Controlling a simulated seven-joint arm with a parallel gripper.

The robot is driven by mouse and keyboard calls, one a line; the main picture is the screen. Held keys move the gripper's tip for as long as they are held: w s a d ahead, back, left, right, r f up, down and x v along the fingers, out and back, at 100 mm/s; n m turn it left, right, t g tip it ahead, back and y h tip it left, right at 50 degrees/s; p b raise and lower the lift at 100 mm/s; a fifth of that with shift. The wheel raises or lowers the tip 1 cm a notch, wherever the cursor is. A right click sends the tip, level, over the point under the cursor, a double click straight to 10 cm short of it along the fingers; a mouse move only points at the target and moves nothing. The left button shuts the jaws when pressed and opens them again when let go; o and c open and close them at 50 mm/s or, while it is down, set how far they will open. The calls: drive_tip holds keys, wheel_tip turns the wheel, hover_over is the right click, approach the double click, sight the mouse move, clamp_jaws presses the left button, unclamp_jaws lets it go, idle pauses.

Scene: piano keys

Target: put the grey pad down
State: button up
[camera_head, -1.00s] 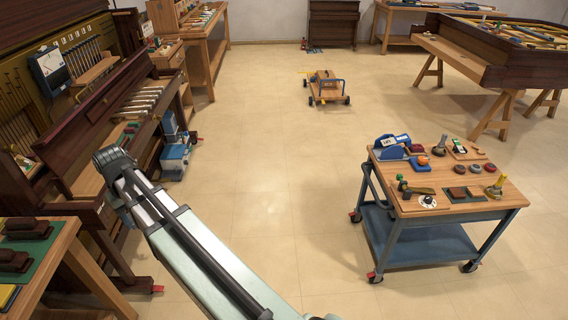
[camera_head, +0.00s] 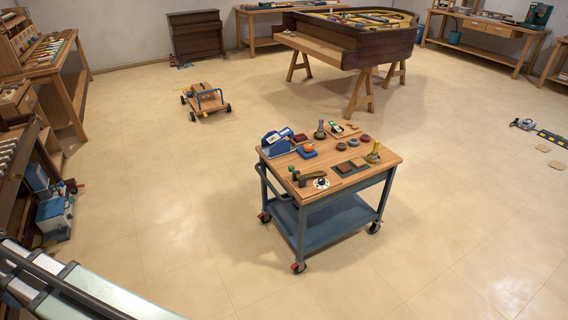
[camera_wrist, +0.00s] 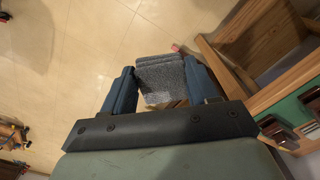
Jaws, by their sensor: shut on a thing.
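The grey pad (camera_wrist: 160,80) is a speckled, squarish block in the wrist view. It sits between the two blue fingers of my gripper (camera_wrist: 162,88), which is shut on it. The pad is held in the air, with tiled floor showing beyond it. The tip of something light brown shows just below the pad, too small to make out. In the head view my arm crosses the lower left corner, and the gripper and pad are out of that picture.
A blue wheeled cart (camera_head: 325,232) with a wooden top full of small tools stands mid-floor. A wooden trolley (camera_head: 205,100) is behind it. A piano body on trestles (camera_head: 345,45) stands at the back. In the wrist view a wooden bench edge (camera_wrist: 290,88) is close on the right. Floor around the cart is clear.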

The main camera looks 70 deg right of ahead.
drive_tip(key=s+d+f+m, duration=0.1)
drive_tip(key=s+d+m, duration=0.3)
drive_tip(key=d, duration=1.1)
drive_tip(key=s+d+f+m, duration=0.15)
drive_tip(key=s+d, duration=0.35)
drive_tip(key=d, duration=1)
drive_tip(key=s+d+f+m, duration=0.1)
drive_tip(key=s+d+m, duration=0.3)
drive_tip(key=d, duration=1.1)
drive_tip(key=s+d+f+m, duration=0.2)
drive_tip(key=s+d+m, duration=0.1)
drive_tip(key=s+d, duration=1.25)
drive_tip(key=s+d+f+m, duration=0.2)
drive_tip(key=s+d, duration=1.2)
drive_tip(key=d, duration=0.2)
drive_tip(key=s+d+f+m, duration=0.3)
drive_tip(key=s+d, duration=1.2)
drive_tip(key=d, duration=0.1)
drive_tip(key=s+d+f, duration=0.2)
drive_tip(key=d+f, duration=0.1)
drive_tip(key=d, duration=1.4)
drive_tip(key=shift+s+a+f, duration=0.1)
drive_tip(key=shift+f, duration=2.1)
drive_tip(key=shift+a+f, duration=0.1)
drive_tip(key=shift+f, duration=2.1)
drive_tip(key=shift+f, duration=0.1)
